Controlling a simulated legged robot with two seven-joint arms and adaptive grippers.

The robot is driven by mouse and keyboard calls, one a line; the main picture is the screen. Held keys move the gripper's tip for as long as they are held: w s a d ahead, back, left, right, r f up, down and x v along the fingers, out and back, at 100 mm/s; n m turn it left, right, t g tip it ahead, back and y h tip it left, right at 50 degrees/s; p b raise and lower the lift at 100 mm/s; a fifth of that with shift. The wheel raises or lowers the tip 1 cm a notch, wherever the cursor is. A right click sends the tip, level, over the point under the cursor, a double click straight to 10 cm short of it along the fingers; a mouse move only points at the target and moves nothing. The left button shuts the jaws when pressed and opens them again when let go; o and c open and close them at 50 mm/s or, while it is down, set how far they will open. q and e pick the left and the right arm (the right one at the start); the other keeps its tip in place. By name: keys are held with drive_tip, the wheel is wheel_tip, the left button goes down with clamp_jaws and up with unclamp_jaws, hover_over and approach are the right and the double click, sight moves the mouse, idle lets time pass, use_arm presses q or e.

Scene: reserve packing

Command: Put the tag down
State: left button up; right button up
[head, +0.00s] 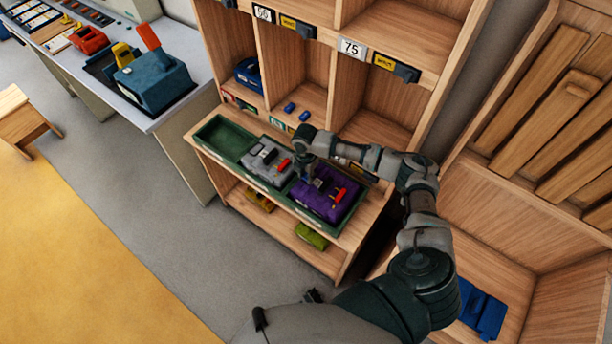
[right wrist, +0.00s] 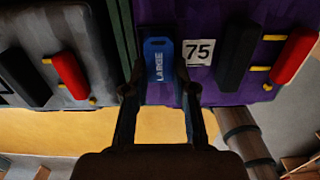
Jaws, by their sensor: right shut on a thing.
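My right gripper (head: 307,177) is over the green tray, at the left edge of the purple case (head: 323,205). In the right wrist view, its two fingers (right wrist: 160,88) are shut on a blue tag (right wrist: 158,62) marked "LARGE". The tag is in front of the purple case, near a white "75" label (right wrist: 198,52) on that case. I cannot tell whether the tag touches the case. My left gripper is not in view.
A grey case (head: 262,165) lies in the tray beside the purple one; the tray's left compartment (head: 225,138) is empty. Behind stand cubbies with a "75" plate (head: 352,48). Two small blue items (head: 290,108) lie on a cubby floor. A counter (head: 150,120) stands left.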

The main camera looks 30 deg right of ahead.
drive_tip(key=shift+s+a+f, duration=0.35)
drive_tip(key=shift+s+f, duration=0.1)
drive_tip(key=shift+f, duration=0.25)
drive_tip(key=shift+o, duration=0.3)
drive_tip(key=shift+f, duration=0.15)
drive_tip(key=o, duration=0.5)
drive_tip(key=shift+s+d, duration=0.1)
drive_tip(key=shift+o, duration=1.2)
drive_tip(key=shift+f, duration=0.2)
drive_tip(key=shift+w+f, duration=0.15)
drive_tip(key=shift+w, duration=0.35)
drive_tip(key=shift+r, duration=0.3)
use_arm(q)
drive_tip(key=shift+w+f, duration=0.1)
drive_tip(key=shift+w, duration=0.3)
